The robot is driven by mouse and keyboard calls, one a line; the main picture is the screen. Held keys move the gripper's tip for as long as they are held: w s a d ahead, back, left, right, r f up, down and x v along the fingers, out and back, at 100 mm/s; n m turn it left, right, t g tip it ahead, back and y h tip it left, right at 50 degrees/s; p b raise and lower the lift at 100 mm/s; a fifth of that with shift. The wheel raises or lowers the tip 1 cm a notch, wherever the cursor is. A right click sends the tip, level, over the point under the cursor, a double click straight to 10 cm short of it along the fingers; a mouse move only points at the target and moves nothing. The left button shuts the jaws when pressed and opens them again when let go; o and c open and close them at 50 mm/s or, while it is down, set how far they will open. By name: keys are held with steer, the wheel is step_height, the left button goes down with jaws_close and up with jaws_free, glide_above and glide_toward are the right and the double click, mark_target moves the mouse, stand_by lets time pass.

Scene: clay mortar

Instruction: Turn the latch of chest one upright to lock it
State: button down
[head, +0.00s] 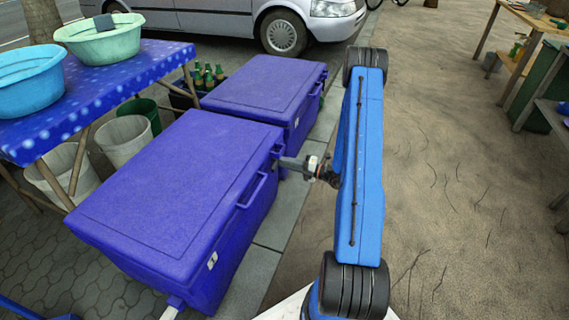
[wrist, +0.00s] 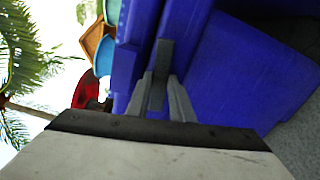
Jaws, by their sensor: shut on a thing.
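Chest one (head: 168,172) is the near blue-violet chest with its lid down, and a small white label (head: 212,261) that seems to read 1 is on its right side. My gripper (head: 285,163) reaches from the right to the far end of that side. In the wrist view my gripper's two grey fingers (wrist: 163,88) are closed around a dark grey bar, the latch (wrist: 163,55), against the blue chest wall. The latch is mostly hidden by my gripper in the head view. I cannot tell its exact angle.
A second blue chest (head: 262,88) stands just behind chest one. A side handle (head: 252,190) juts out near my gripper. A table with a blue cloth (head: 130,78) and basins is at left, with buckets (head: 125,138) and a bottle crate between. Sandy ground (head: 450,200) at right is clear.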

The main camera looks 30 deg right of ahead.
steer(key=shift+n, duration=8)
steer(key=c, duration=1.6)
jaws_free()
steer(key=shift+d, duration=0.1)
steer(key=shift+o, duration=0.2)
steer(key=shift+s, duration=0.15)
steer(key=v, duration=1.7)
